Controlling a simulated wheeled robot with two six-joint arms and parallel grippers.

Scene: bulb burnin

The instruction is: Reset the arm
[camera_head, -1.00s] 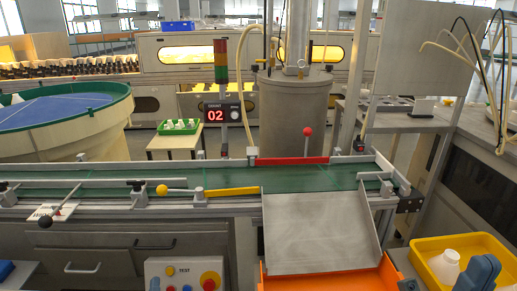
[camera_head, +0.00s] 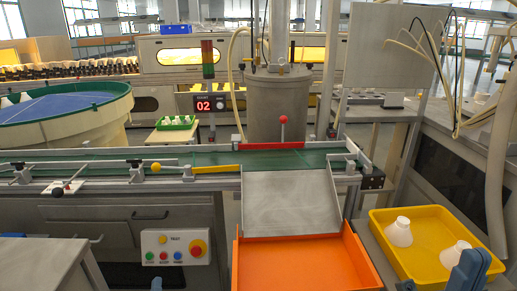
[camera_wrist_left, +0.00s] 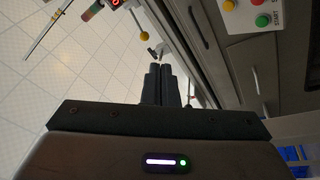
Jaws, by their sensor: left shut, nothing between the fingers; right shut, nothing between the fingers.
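My left gripper (camera_wrist_left: 167,84) shows in the left wrist view as two dark fingers held together, with nothing between them. It points toward the conveyor side, with the yellow lever ball (camera_wrist_left: 142,63) beyond the fingertips. My right gripper (camera_head: 474,268) is the blue form at the lower right of the head view, shut and empty. It stands in front of the yellow tray and overlaps its near right corner. The rest of the right arm is out of frame.
The yellow tray (camera_head: 377,215) holds two white bulbs (camera_head: 398,233). The empty orange tray (camera_head: 300,262) lies below the metal chute (camera_head: 290,203). A button box (camera_head: 174,246) hangs on the bench front. A grey table (camera_head: 38,262) stands lower left. The counter (camera_head: 211,105) reads 02.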

